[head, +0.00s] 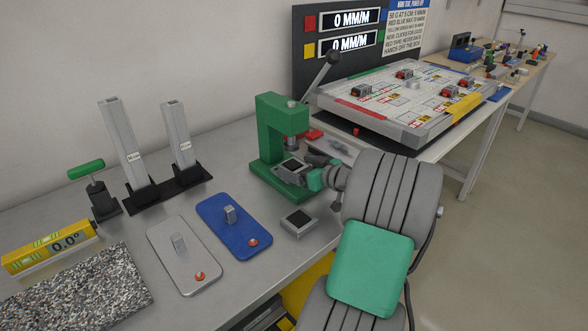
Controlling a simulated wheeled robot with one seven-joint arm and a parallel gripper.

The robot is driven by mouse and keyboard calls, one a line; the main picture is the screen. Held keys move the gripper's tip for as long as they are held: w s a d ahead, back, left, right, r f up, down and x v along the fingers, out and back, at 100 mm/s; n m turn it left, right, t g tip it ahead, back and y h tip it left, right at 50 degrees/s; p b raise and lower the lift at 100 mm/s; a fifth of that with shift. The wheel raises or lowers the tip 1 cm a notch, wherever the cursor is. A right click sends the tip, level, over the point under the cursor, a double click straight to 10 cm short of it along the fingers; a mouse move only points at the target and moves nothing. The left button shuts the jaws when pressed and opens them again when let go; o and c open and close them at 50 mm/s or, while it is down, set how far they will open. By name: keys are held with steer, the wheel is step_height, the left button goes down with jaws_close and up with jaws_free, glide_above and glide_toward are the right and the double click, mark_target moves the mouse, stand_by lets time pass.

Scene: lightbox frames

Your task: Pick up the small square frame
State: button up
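A small square frame (298,221), light grey with a dark centre, lies on the grey table near its front edge, to the right of the blue plate. A similar square piece (291,168) with a dark middle sits at the base of the green press (268,140). My gripper (312,172) reaches in from the right at the press base, close to this second piece. It is above and to the right of the frame on the table. The fingers are small and dark here, and I cannot tell whether they are open or touch the piece.
The press lever (322,75) rises above my gripper. A blue plate (233,226) and a grey plate (183,256) lie left of the table frame. Two upright posts (122,140), a yellow level (48,247) and a speckled slab (75,292) stand farther left. A board (395,97) is behind.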

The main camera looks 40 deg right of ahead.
steer(key=c, duration=1.5)
steer(key=shift+c, duration=0.9)
steer(key=shift+r, duration=0.15)
